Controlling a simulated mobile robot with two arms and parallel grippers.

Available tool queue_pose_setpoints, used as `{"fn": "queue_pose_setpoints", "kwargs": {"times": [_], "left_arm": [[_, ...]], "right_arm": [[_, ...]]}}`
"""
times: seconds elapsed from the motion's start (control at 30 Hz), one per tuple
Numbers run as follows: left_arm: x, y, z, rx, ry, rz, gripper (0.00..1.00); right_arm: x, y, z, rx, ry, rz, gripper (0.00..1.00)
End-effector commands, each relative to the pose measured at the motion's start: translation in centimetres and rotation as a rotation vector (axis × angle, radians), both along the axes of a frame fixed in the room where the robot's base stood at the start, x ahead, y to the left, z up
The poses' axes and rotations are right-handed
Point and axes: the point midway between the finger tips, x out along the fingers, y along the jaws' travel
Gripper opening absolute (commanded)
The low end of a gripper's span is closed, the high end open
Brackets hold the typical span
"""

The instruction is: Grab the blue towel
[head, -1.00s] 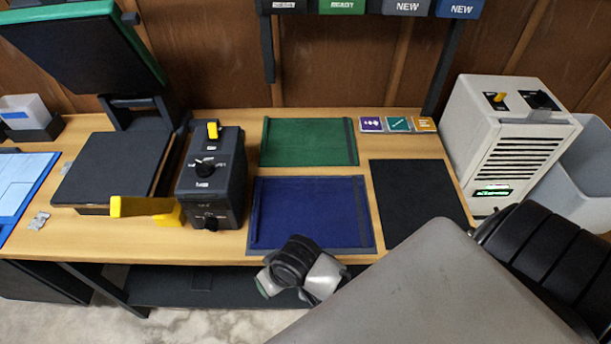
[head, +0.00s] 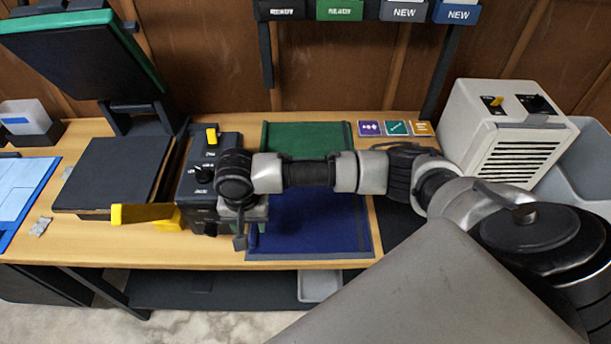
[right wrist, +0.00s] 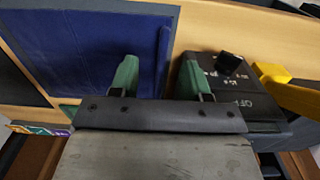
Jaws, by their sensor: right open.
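The blue towel (head: 315,225) lies flat on the wooden table, with a dark grey strip along its front and right edges. My right arm crosses over its far part and hides some of it. My right gripper (head: 241,238) is at the towel's left edge, beside the black control box. In the right wrist view the gripper (right wrist: 157,80) is open, with its two green fingertips apart and nothing between them. There the blue towel (right wrist: 90,45) lies to the left and the control box to the right. My left gripper is not in view.
The black control box (head: 196,200) stands close to the left of the towel. A green towel (head: 285,137) lies behind it, partly under my arm. A yellow handle (head: 145,213) sticks out at the left. A white machine (head: 490,130) stands at the right.

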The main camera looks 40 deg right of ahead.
Motion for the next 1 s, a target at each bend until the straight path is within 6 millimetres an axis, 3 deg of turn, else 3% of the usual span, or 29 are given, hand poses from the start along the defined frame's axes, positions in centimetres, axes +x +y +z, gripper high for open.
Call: {"fn": "queue_pose_setpoints", "kwargs": {"times": [0.1, 0.37, 0.63, 0.93, 1.0], "left_arm": [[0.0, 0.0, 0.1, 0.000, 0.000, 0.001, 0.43], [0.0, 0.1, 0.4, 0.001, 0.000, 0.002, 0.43], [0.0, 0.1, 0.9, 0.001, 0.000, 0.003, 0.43], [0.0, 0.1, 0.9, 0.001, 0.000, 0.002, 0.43], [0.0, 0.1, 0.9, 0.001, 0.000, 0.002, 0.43]], "right_arm": [[0.0, 0.1, -2.0, 0.001, 0.001, 0.001, 0.47], [0.1, 0.2, -4.1, 0.002, -0.001, 0.004, 0.47], [0.2, 0.6, -7.9, 0.002, -0.002, 0.004, 0.47], [0.2, 0.6, -8.6, 0.004, -0.004, 0.006, 0.47], [0.2, 0.6, -8.6, 0.004, -0.004, 0.005, 0.39]]}}
